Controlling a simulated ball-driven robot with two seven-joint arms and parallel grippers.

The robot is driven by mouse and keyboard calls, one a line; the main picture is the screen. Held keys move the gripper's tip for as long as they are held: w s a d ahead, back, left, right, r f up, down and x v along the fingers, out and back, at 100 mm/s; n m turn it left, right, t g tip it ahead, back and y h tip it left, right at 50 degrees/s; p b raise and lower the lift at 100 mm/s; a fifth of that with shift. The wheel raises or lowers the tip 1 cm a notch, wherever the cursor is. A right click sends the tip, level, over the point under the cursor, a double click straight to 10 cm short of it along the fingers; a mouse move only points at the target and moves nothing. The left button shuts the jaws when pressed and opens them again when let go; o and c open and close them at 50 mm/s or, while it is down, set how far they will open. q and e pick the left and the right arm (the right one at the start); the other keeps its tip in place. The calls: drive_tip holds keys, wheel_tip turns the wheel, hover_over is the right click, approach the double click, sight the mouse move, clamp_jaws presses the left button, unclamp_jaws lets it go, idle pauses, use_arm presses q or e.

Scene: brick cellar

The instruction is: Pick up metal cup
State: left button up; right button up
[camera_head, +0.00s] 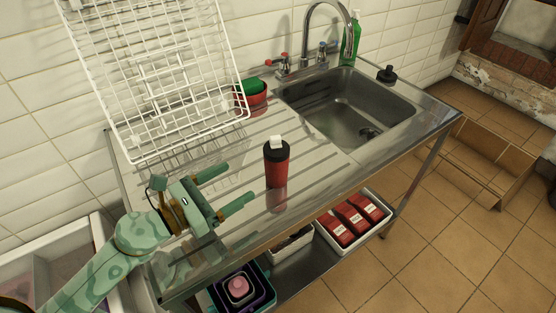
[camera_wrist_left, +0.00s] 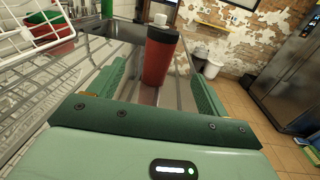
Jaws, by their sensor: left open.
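The metal cup (camera_head: 277,168) is a red tumbler with a black top band and a white cap. It stands upright on the ridged steel drainboard (camera_head: 312,150). My left gripper (camera_head: 238,185) is open and empty, low over the drainboard, with its fingers pointing toward the cup. In the left wrist view the cup (camera_wrist_left: 158,60) appears ahead, lined up between the two green fingers of the gripper (camera_wrist_left: 160,82). In the head view a gap shows between the fingertips and the cup. My right gripper is in neither view.
A white wire rack (camera_head: 160,75) leans at the back left, beside a red bowl (camera_head: 256,100) with a green item. The sink (camera_head: 350,105) with its tap (camera_head: 325,18) lies beyond the cup. Red boxes (camera_head: 350,215) sit on the shelf below.

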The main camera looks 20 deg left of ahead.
sight(265, 164)
use_arm(q)
drive_tip(key=p+x, duration=0.1)
drive_tip(key=x, duration=0.4)
drive_tip(key=shift+w+r, duration=0.2)
drive_tip(key=shift+w, duration=0.05)
drive_tip(key=x, duration=0.3)
drive_tip(key=shift+w+d+f+p, duration=0.1)
drive_tip(key=shift+f+p, duration=0.1)
drive_tip(key=shift+p, duration=0.1)
drive_tip(key=shift+w+d+f, duration=0.1)
drive_tip(key=shift+w+d, duration=0.1)
drive_tip(key=shift+w, duration=0.05)
drive_tip(key=x, duration=0.4)
drive_tip(key=shift+d+f, duration=0.1)
drive_tip(key=shift+f, duration=0.2)
drive_tip(key=shift+w+d, duration=0.2)
drive_tip(key=shift+w, duration=0.05)
drive_tip(key=c, duration=1.2)
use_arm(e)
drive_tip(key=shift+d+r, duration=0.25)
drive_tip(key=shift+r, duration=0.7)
use_arm(q)
drive_tip(key=shift+c, duration=0.2)
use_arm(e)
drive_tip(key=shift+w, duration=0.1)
